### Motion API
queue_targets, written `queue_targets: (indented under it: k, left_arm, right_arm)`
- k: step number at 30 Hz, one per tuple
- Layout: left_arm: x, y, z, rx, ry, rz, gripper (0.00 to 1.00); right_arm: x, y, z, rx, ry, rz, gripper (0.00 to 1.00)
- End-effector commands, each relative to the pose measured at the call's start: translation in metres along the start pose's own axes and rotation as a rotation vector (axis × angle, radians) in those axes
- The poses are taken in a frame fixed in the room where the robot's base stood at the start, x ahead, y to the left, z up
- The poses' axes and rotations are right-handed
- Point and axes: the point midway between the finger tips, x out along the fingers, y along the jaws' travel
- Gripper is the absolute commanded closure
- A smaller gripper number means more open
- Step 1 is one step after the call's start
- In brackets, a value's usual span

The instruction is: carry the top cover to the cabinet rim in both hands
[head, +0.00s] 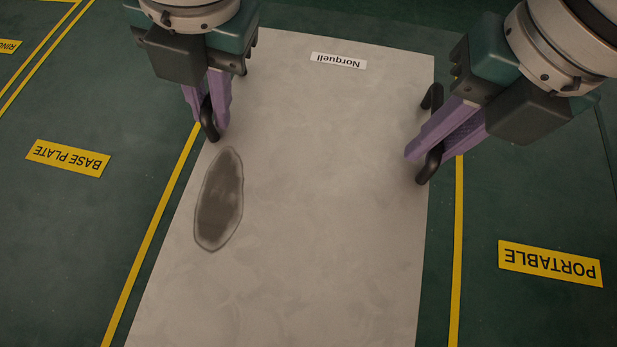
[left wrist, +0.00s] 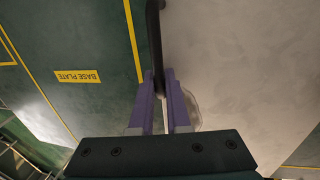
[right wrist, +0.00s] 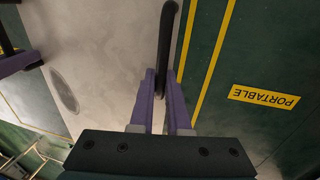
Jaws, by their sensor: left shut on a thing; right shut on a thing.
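The top cover (head: 320,200) is a large pale grey panel with a small Norquell label (head: 338,61) and a dark oval stain (head: 219,200) on its left part. It fills the middle of the head view. My left gripper (head: 214,122) is shut on the black handle at the cover's left edge; that handle also shows in the left wrist view (left wrist: 154,40). My right gripper (head: 422,158) is shut on the black handle (head: 431,165) at the right edge, which also shows in the right wrist view (right wrist: 165,40). I cannot make out the cabinet rim.
The floor is dark green with yellow lines. A yellow BASE PLATE label (head: 68,158) lies left of the cover and a PORTABLE label (head: 549,263) lies right of it. Another yellow label (head: 9,46) is cut off at the far left. The floor beside the cover looks clear.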

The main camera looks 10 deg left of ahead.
Motion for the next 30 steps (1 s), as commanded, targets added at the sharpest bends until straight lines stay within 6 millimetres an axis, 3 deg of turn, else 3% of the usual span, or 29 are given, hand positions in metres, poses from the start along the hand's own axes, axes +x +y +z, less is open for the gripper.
queue_targets:
  k: [20,30]
  left_arm:
    - [-0.007,0.001,0.000,0.000,-0.001,0.000,1.00]
    - [-0.053,0.011,0.000,0.000,-0.001,0.000,1.00]
  right_arm:
    - [-0.007,0.002,0.000,0.000,0.000,0.001,1.00]
    - [-0.053,0.011,0.000,0.000,0.000,0.001,1.00]
